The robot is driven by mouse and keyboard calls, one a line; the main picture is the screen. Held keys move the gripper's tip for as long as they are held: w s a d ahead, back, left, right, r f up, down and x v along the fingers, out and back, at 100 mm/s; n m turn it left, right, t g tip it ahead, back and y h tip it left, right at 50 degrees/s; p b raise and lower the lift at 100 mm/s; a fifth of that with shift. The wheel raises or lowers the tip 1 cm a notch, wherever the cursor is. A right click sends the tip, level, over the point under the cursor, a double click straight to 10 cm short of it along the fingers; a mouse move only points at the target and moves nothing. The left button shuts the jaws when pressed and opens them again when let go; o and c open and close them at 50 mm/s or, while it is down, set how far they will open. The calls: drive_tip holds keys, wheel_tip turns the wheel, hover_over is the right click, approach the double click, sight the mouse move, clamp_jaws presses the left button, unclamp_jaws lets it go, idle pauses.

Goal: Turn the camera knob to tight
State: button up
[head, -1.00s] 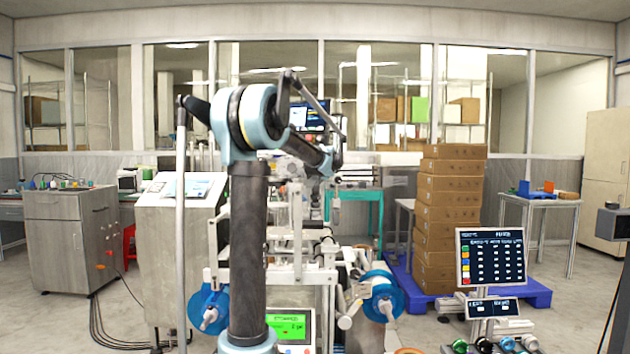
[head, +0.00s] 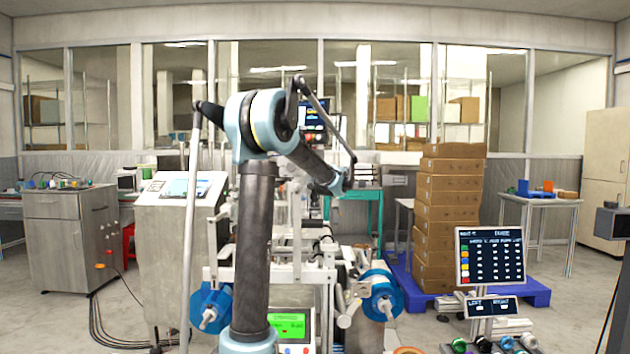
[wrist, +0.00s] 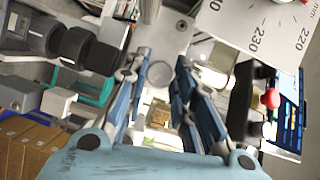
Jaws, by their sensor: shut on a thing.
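In the wrist view my gripper (wrist: 161,72) has its two blue-grey fingers on either side of a pale round knob (wrist: 160,74), shut on it at the fingertips. The knob's pointer or marking is too small to read. A dark cylindrical camera body (wrist: 88,50) shows at the upper left of the wrist view, beside the left finger. In the head view my arm reaches forward over the machine, and the gripper and knob cannot be made out there.
A black part with a red knob (wrist: 271,98) is near the right finger. Blue film reels (head: 380,292) flank the machine. Stacked boxes (head: 447,215) stand to the right behind.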

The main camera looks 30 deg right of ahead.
drive_tip(key=shift+s+f+m, duration=0.1)
drive_tip(key=shift+f+m, duration=0.05)
drive_tip(key=shift+m, duration=0.35)
clamp_jaws()
drive_tip(key=o, duration=1)
unclamp_jaws()
drive_tip(key=shift+d, duration=0.1)
drive_tip(key=shift+o, duration=0.2)
drive_tip(key=s+a, duration=0.2)
drive_tip(key=s, duration=0.9)
drive_tip(key=shift+s, duration=0.3)
